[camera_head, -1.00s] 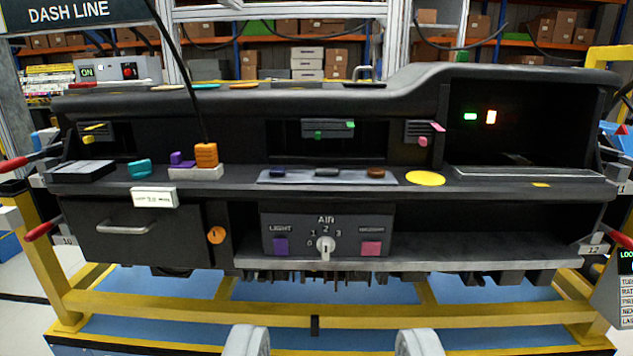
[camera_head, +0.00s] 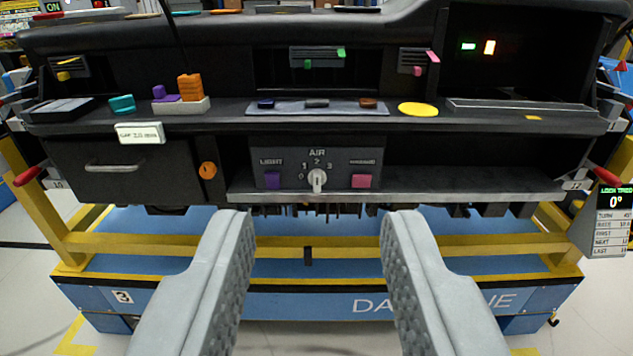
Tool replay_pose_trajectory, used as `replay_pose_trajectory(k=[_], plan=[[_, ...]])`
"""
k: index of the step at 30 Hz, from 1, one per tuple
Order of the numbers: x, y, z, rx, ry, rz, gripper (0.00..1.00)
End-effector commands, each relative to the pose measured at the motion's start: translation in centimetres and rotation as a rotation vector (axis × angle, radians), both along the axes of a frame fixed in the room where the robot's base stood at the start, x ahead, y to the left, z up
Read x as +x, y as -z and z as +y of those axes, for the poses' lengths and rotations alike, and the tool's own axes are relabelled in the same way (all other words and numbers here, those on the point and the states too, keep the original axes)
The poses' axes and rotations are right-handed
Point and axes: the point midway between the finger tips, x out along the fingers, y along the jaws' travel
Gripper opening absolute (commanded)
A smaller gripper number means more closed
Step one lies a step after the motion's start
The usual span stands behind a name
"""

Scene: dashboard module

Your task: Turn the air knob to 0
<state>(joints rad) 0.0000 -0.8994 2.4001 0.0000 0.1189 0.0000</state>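The white air knob (camera_head: 317,179) sits on the dark control panel (camera_head: 284,157) under the word AIR. Marks 0, 1, 2 and 3 run in an arc around its left, top and right. The knob's white grip stands roughly upright; I cannot tell which mark it points at. A purple LIGHT button (camera_head: 272,179) is to its left and a pink button (camera_head: 361,181) to its right. My gripper (camera_head: 318,222) is open and empty. Its two grey fingers are wide apart, below and in front of the panel, with the knob appearing above the gap between them.
A ledge (camera_head: 430,184) runs under the panel to the right. A drawer with a handle (camera_head: 115,168) and an orange knob (camera_head: 207,170) are at left. A yellow rail (camera_head: 345,241) crosses below. A small screen (camera_head: 613,197) at right reads 0°.

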Motion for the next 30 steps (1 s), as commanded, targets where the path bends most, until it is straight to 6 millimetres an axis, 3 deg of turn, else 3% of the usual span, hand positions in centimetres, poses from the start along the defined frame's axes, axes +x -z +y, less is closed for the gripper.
replay_pose_trajectory(k=[5, 11, 21, 30], plan=[[2.0, 1.0, 0.0, 0.0, 0.0, 0.004, 0.36], [7.1, 3.7, 0.0, 0.0, 0.0, -0.001, 0.36], [15.0, 9.9, 0.0, 0.0, 0.0, -0.014, 0.36], [20.5, 16.4, 0.0, 0.0, 0.0, -0.026, 0.36]])
